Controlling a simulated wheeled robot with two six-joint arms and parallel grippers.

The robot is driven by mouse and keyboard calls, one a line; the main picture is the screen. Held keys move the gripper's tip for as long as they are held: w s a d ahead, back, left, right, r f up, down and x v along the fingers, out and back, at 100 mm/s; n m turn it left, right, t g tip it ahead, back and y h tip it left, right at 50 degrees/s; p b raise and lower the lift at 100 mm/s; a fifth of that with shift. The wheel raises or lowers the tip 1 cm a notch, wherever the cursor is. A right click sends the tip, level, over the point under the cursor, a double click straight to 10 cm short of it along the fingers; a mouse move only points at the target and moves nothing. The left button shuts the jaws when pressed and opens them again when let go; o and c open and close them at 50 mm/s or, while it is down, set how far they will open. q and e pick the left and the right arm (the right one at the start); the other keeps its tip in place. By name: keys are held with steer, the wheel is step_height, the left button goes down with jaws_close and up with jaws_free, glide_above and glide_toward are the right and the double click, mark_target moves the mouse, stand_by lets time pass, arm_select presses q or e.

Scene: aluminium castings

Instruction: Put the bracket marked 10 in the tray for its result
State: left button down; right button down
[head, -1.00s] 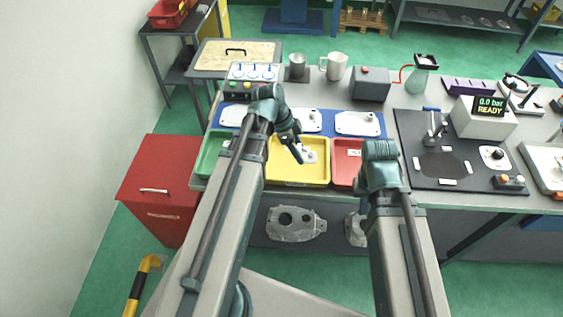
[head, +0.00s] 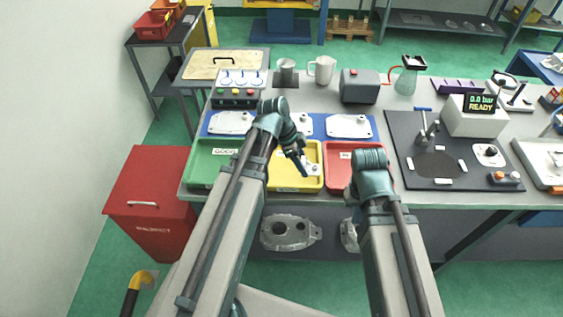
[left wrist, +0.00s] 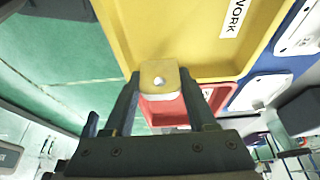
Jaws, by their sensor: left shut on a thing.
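My left gripper (head: 305,171) is shut on a small pale metal bracket (head: 314,169) over the yellow tray. The bracket (left wrist: 158,73) has a hole and sits between both fingertips in the left wrist view; I cannot read a number on it. The yellow tray (head: 285,183) stands between the green tray (head: 196,176), labelled GOOD, and the red tray (head: 338,183). In the left wrist view the yellow tray (left wrist: 190,35) carries a label of which "WORK" shows. My right arm stands before the red tray, and its gripper is hidden.
Behind the trays, several white plates (head: 349,126) lie on a blue mat. A dark test station (head: 408,130) is on the right. A red bin (head: 150,205) stands left of the bench.

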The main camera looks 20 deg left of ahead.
arm_select(q)
glide_above(285, 167)
steer(key=shift+s+a+f+b, duration=0.3)
steer(key=shift+s+f, duration=0.05)
steer(key=shift+s, duration=0.05)
steer(key=shift+w+a, duration=0.2)
steer(key=shift+a, duration=0.3)
step_height(285, 167, down, 4)
steer(key=b, duration=0.3)
steer(key=shift+s+r+b, duration=0.1)
steer(key=shift+r+b, duration=0.1)
steer(key=shift+b, duration=0.1)
steer(key=shift+d, duration=0.1)
steer(key=shift+f, duration=0.15)
steer(key=shift+c, duration=1)
jaws_free()
